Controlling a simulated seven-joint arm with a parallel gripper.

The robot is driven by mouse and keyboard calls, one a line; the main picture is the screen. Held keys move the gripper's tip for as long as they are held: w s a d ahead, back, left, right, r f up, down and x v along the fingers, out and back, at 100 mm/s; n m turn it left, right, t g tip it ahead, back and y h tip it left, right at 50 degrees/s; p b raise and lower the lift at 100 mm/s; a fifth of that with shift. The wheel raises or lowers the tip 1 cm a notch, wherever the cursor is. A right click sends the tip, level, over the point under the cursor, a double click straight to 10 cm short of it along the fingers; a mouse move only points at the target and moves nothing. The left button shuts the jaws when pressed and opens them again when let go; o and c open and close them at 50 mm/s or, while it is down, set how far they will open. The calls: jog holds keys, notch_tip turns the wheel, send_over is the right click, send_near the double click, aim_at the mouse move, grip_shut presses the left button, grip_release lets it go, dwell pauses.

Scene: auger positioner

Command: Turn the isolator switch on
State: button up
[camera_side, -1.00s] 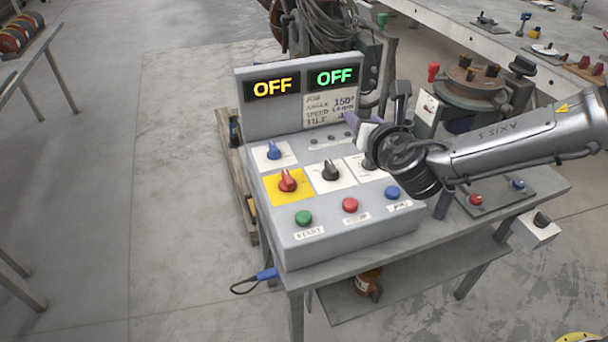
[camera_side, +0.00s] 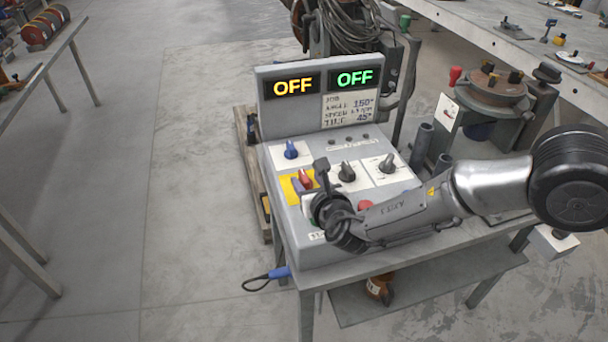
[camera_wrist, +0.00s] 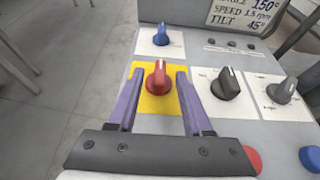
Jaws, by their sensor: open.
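The isolator switch is most likely the red rotary knob (camera_wrist: 158,78) on a yellow plate (camera_wrist: 179,116), on the sloped face of a grey control box (camera_side: 283,213). In the side view the red knob (camera_side: 304,180) is partly hidden by my gripper (camera_side: 310,178). In the wrist view my gripper (camera_wrist: 156,76) is open, with one purple finger on each side of the red knob. I cannot tell whether the fingers touch it. The knob's pale pointer mark faces up in the wrist view. Two displays, yellow (camera_side: 293,85) and green (camera_side: 354,78), both read OFF.
A blue knob (camera_wrist: 161,37) sits above the red one. Two black knobs (camera_wrist: 226,84) (camera_wrist: 282,90) sit to its right. A red button (camera_wrist: 252,158) and a blue button (camera_wrist: 311,157) lie below. A note card (camera_side: 348,108) is on the upright panel.

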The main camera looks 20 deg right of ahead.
aim_at(304, 176)
jog(key=shift+x, duration=1.95)
jog(key=shift+c, duration=0.3)
grip_shut()
